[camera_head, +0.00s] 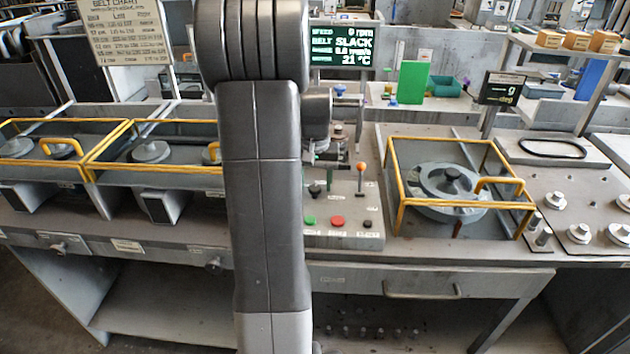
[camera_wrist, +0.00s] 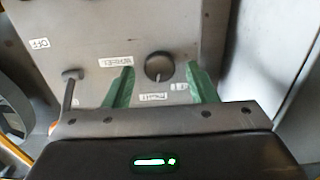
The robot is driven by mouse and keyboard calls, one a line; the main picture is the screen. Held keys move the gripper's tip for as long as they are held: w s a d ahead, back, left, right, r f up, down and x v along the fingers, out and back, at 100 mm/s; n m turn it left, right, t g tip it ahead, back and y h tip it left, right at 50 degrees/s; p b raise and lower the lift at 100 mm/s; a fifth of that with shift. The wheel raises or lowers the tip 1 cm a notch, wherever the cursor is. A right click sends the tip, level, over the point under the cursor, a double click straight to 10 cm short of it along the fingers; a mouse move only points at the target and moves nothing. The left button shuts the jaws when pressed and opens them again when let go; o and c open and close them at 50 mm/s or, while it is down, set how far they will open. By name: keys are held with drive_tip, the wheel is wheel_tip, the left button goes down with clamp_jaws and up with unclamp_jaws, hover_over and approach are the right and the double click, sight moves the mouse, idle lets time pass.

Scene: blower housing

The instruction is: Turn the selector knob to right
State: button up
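The selector knob (camera_wrist: 158,66) is round and dark, with a pale mark at its lower edge in the wrist view. It sits on the grey control panel (camera_wrist: 185,28). My gripper (camera_wrist: 160,72) is open, with one green fingertip on each side of the knob; gaps show between them, and I cannot tell the exact height. In the head view the control panel (camera_head: 345,213) stands right of my arm, with a small dark knob (camera_head: 315,188) on it. My gripper (camera_head: 326,160) is above the panel there, partly hidden by my arm.
A lever (camera_head: 360,168) with an orange ball stands right of the knob in the head view. A green button (camera_head: 309,220) and a red button (camera_head: 338,221) are on the panel's front. A yellow-framed housing (camera_head: 460,180) stands to the right.

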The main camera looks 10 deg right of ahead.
sight(315, 186)
wheel_tip(315, 186, up, 14)
idle(0.6)
drive_tip(key=shift+f, duration=0.1)
wheel_tip(315, 186, down, 14)
idle(0.7)
